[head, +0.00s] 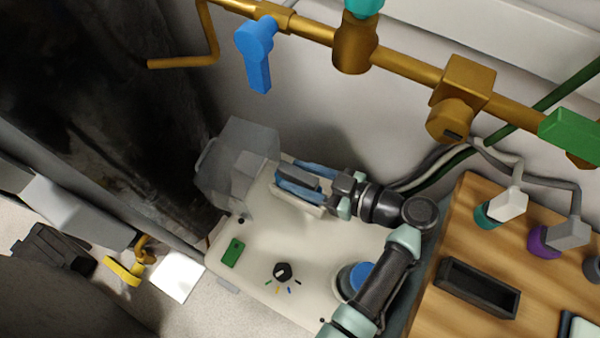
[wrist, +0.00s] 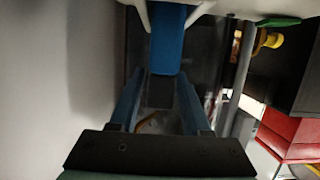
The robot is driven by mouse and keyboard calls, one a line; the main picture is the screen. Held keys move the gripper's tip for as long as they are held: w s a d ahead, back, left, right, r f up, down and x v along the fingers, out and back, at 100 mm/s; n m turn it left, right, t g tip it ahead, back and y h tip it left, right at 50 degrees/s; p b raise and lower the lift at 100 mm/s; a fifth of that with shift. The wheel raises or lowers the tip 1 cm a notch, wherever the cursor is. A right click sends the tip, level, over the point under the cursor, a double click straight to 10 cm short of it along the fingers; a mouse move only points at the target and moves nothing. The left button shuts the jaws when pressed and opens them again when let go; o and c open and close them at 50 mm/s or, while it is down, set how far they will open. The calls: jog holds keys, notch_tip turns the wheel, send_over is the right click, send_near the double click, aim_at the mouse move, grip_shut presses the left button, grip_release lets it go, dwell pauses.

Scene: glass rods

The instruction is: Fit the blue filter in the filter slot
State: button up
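The blue filter (wrist: 168,48) shows in the wrist view as a blue slab with a dark grey end between my fingertips. In the head view its dark grey part (head: 297,178) lies between the blue fingers of my gripper (head: 300,180), with no clear gap. My gripper (wrist: 162,85) appears shut on this grey end. The filter is over the far part of the cream machine top, at a pale raised rim (head: 308,208) that seems to be the filter slot. My fingers hide the slot opening, and I cannot tell how deep the filter sits.
A clear lid (head: 240,165) stands up left of my gripper. The cream machine top (head: 255,275) carries a green switch (head: 232,253), a black dial (head: 283,271) and a blue round part (head: 361,277). Brass pipes (head: 400,65) cross above. A wooden table (head: 445,235) stands right.

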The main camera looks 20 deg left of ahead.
aim_at(318, 182)
jog(key=shift+o, duration=0.5)
jog(key=shift+r+p, duration=0.25)
jog(key=shift+p, duration=0.05)
jog(key=v, duration=0.6)
jog(key=shift+d+b, duration=0.3)
jog(key=shift+b, duration=0.1)
jog(key=shift+s+d+r, duration=0.15)
jog(key=shift+d, duration=0.3)
jog(key=shift+r, duration=0.1)
